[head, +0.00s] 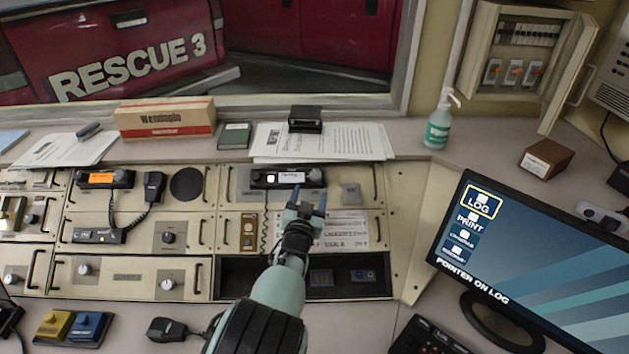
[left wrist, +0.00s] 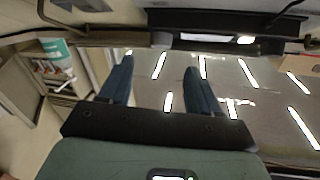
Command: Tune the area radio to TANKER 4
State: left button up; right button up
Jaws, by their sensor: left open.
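A black radio (head: 287,178) with a small lit display and a lit white button is set in the upper middle panel. Its display text is too small to read, and I cannot tell whether it is the area radio. My left gripper (head: 308,198) is open and empty, its blue-grey fingers pointing up just below this radio's right part. In the left wrist view the open fingers (left wrist: 159,64) stand apart with nothing between them, and a dark bar with a lit spot, apparently the radio (left wrist: 208,42), lies beyond them. My right gripper is not in view.
Another radio (head: 104,179) with an orange display and a hanging hand microphone (head: 153,186) is at the left. A label strip panel (head: 345,230) lies right of my wrist. A sanitizer bottle (head: 440,122), a box (head: 166,118) and a monitor (head: 535,265) stand around the console.

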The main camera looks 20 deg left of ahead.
aim_at(315, 175)
pick_arm(q)
jog(key=x, duration=0.7)
jog(key=shift+w+a, duration=0.1)
jog(key=shift+w, duration=0.15)
jog(key=c, duration=1)
